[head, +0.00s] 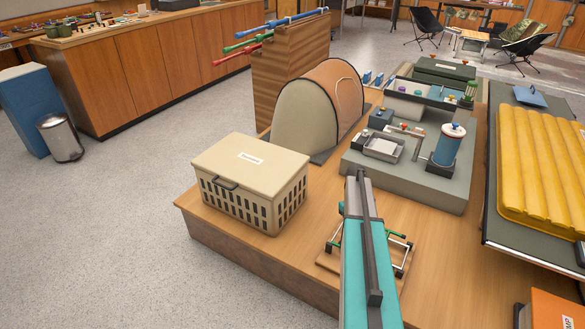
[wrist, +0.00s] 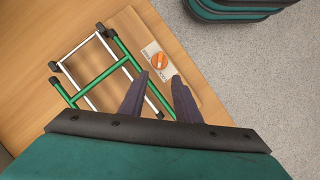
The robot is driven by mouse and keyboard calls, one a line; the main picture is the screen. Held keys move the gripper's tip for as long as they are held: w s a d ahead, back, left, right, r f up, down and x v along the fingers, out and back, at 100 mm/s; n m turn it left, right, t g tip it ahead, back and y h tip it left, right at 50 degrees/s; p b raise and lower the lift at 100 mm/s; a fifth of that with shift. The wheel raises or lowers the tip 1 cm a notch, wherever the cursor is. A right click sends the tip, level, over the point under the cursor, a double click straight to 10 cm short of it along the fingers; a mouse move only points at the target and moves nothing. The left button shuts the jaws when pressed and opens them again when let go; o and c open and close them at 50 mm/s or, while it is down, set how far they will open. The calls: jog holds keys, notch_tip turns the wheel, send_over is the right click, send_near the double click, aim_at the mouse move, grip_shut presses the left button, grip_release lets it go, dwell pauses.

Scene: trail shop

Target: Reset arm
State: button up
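My gripper (wrist: 159,78) shows in the wrist view with its two dark fingers apart and nothing between them. It is above a tabletop, over the near side of a green and white folding frame (wrist: 88,75) on a wooden board. The gripper's fingers are not clearly visible in the head view, where my teal arm reaches over the table and partly covers the same frame (head: 401,241). I cannot tell the gripper's exact height above the frame.
A beige lidded crate (head: 250,180) stands left of my arm, with a tan tent model (head: 335,95) behind it. A grey block with a blue canister (head: 448,146) stands beyond my arm. A yellow ribbed pad (head: 540,165) lies right.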

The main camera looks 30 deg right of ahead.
jog(key=shift+a, duration=0.1)
jog(key=s+a+f+n+g+p, duration=0.1)
jog(key=a+f+p, duration=0.1)
jog(key=a, duration=0.6)
jog(key=s+a+f+n+g+p, duration=0.1)
jog(key=s+a+f+n, duration=0.15)
jog(key=a, duration=0.55)
jog(key=s+a+f+n+p, duration=0.1)
jog(key=a+f+p, duration=0.15)
jog(key=a, duration=0.55)
jog(key=s+a+f+m+h+p, duration=0.1)
jog(key=s+a+f+m+p, duration=0.1)
jog(key=s+a, duration=1.4)
jog(key=shift+s+a+f+t+p, duration=0.3)
jog(key=shift+s+f+t+p, duration=0.15)
jog(key=shift+s+f, duration=0.8)
jog(key=shift+s+r, duration=0.1)
jog(key=shift+r, duration=0.1)
